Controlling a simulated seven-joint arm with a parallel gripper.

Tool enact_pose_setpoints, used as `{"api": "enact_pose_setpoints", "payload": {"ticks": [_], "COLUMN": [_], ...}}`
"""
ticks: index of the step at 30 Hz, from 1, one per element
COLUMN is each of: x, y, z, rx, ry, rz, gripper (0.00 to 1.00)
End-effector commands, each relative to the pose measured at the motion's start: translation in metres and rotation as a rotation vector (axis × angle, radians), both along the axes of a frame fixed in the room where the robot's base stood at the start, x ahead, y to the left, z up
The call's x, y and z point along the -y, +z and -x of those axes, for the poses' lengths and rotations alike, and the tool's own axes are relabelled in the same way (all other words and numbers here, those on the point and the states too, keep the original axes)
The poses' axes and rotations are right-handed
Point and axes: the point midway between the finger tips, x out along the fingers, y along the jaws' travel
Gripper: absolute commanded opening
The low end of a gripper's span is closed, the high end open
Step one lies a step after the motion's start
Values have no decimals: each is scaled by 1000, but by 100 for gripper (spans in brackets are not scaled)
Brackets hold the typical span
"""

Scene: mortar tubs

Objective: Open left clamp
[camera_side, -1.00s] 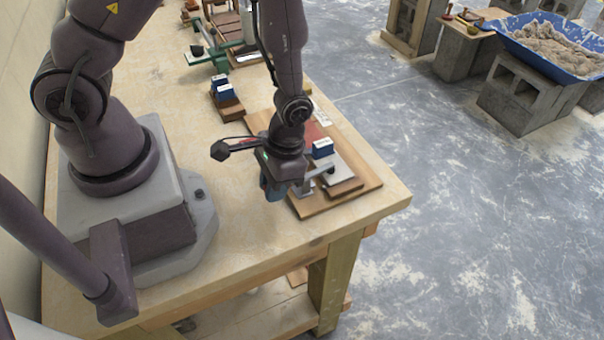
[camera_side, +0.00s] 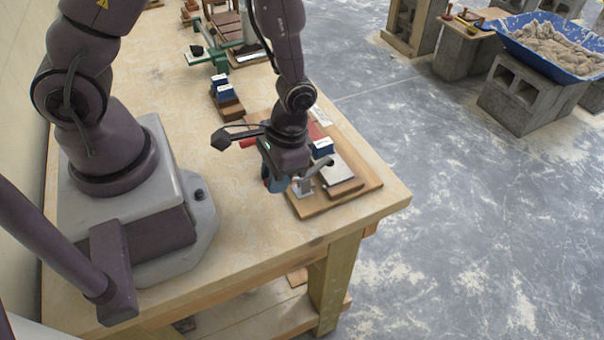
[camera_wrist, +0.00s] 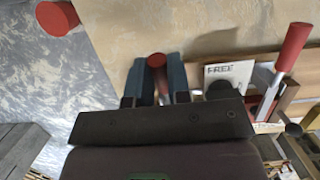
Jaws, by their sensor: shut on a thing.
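My gripper (camera_wrist: 158,82) has its two blue fingers shut on a red-tipped clamp lever (camera_wrist: 157,61), which stands between them in the wrist view. In the side view my gripper (camera_side: 274,183) is over the near left edge of a wooden board (camera_side: 338,202). A grey metal clamp (camera_side: 304,187) shows beside the fingers, partly hidden by my gripper. A second red-handled lever (camera_wrist: 291,47) stands to the right in the wrist view, apart from my fingers.
A blue-and-white block (camera_side: 322,149) and a grey plate on wood (camera_side: 338,172) sit on the board. Blue blocks (camera_side: 222,90) and a green fixture (camera_side: 213,58) stand farther back on the workbench (camera_side: 230,260). The bench is clear in front of the board.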

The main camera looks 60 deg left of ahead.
Motion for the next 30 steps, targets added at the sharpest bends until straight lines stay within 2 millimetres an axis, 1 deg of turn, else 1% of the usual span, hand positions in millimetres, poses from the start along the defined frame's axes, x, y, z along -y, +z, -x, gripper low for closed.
{"api": "enact_pose_setpoints", "payload": {"ticks": [8, 17, 26, 30], "x": [0, 0, 0, 0], "y": [2, 11, 11, 15], "z": [-3, -8, -8, -10], "rx": [8, 9, 8, 10], "ry": [1, 1, 1, 1], "rz": [1, 1, 1, 1], "gripper": [1, 1, 1, 1]}}
